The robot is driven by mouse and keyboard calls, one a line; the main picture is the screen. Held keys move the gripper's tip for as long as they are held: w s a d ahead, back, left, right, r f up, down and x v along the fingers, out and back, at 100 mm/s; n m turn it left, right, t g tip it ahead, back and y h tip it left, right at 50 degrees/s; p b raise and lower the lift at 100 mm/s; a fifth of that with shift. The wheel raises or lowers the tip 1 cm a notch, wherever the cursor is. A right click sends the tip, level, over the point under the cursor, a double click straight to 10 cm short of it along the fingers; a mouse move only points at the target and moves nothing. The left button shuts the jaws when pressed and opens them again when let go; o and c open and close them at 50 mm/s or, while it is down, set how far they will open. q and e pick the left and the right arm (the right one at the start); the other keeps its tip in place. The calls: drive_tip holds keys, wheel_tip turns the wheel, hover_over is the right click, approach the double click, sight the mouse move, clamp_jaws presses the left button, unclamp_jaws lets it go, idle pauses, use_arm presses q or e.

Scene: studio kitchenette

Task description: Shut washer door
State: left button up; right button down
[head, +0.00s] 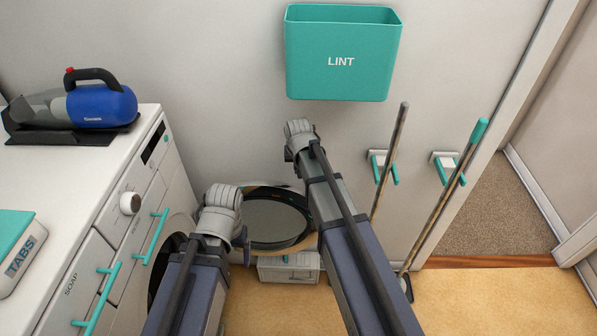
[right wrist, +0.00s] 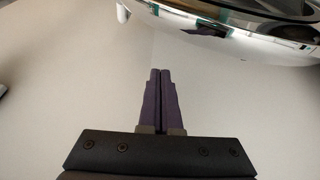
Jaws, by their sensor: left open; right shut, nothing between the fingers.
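The white washer (head: 178,190) stands at the left in the head view, with its dark round opening partly hidden behind my left arm. Its round door (head: 275,222), with dark glass and a shiny rim, stands open, swung well out from the washer front. My left gripper (head: 245,247) is open at the door's left edge; its fingers are mostly hidden by the wrist, and I cannot tell if they touch. My right arm passes over the door's right edge. In the right wrist view, my right gripper (right wrist: 160,73) is shut and empty, with the chrome door rim (right wrist: 230,45) beyond it.
A teal LINT bin (head: 342,60) hangs on the wall above my right arm. Two poles (head: 390,160) (head: 450,195) stand at hooks on the right. A blue hand vacuum (head: 100,103) and a TABS box (head: 18,250) sit on top.

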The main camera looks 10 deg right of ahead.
drive_tip(key=b+x, duration=0.6)
drive_tip(key=x, duration=0.1)
drive_tip(key=s, duration=0.2)
drive_tip(key=s+a, duration=0.1)
drive_tip(key=s, duration=0.1)
drive_tip(key=shift+r+p, duration=0.15)
drive_tip(key=shift+p, duration=0.25)
drive_tip(key=shift+s, duration=0.1)
